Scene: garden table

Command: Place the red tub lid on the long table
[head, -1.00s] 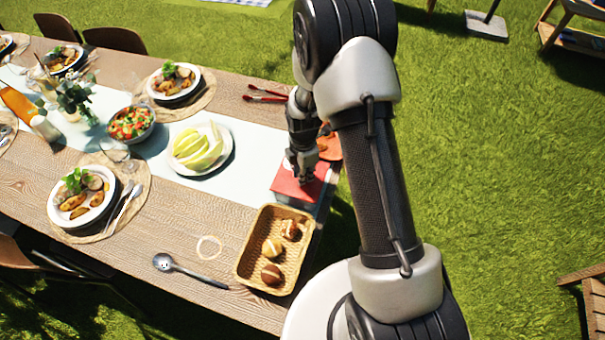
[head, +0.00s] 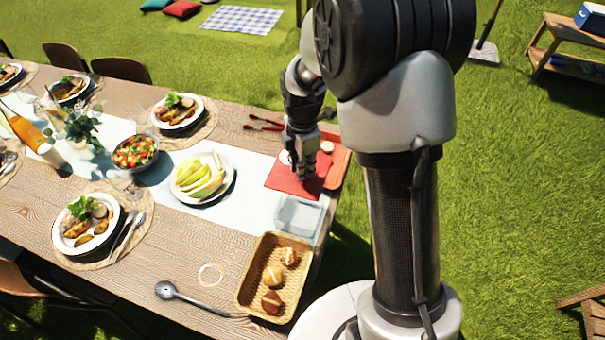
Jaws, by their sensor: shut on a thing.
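The red tub lid (head: 285,181) is a flat red square in the head view, near the right end of the long table (head: 205,242). My gripper (head: 303,174) points down and is shut on the lid, hiding part of it. A clear tub (head: 298,217) stands uncovered on the table just in front of the lid. The lid appears apart from the tub. How high it is above the table is hard to tell.
An orange-red tray (head: 340,168) with small items lies right of the lid at the table's end. A wicker basket (head: 245,287) of rolls stands in front of the tub. A plate of melon (head: 222,193) is to the left. Bare wood lies around the ladle (head: 190,298).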

